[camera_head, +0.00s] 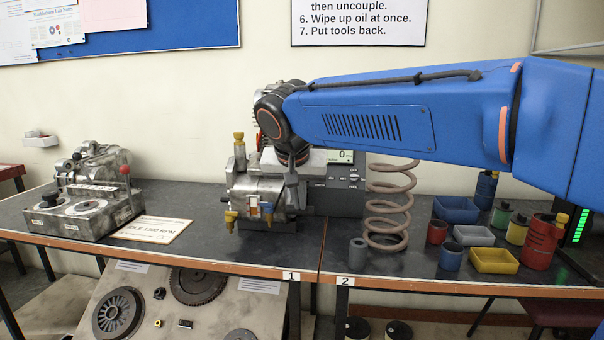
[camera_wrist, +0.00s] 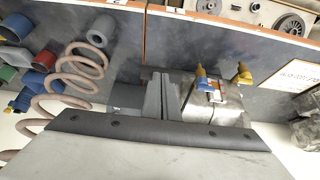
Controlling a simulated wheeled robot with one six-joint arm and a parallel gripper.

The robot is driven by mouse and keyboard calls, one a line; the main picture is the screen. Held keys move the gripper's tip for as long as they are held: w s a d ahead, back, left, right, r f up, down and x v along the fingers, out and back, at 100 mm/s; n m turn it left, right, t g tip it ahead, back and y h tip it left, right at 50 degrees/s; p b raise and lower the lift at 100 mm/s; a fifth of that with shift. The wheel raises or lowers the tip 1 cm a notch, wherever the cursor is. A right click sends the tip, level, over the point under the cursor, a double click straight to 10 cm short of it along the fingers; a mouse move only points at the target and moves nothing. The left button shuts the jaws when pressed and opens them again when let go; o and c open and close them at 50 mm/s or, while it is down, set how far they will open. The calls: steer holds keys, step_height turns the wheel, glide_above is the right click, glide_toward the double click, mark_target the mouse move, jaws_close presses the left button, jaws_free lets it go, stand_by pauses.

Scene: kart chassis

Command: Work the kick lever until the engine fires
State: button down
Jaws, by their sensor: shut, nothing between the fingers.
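The grey metal engine (camera_head: 262,190) stands on the bench, partly hidden behind my arm. A display above it reads 0 (camera_head: 342,156). Yellow-handled fittings stick out of its front (camera_head: 231,218), and they also show in the wrist view (camera_wrist: 202,78). I cannot clearly tell the kick lever apart from the other engine parts. My gripper (camera_head: 291,185) points down at the engine's right front. In the wrist view the fingers of my gripper (camera_wrist: 163,95) are together, with nothing seen between them, beside the engine body (camera_wrist: 215,112). Whether they touch it is unclear.
A rust-coloured coil spring (camera_head: 390,205) stands right of the engine, with a grey cylinder (camera_head: 358,250) before it. A control box with a red-knobbed lever (camera_head: 125,171) stands left.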

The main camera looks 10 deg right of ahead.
step_height(320, 180, down, 10)
steer(key=s+t+h, duration=0.1)
steer(key=t, duration=0.2)
steer(key=shift+s+a, duration=0.2)
steer(key=shift+s, duration=0.05)
steer(key=shift+f, duration=0.1)
stand_by(0.6)
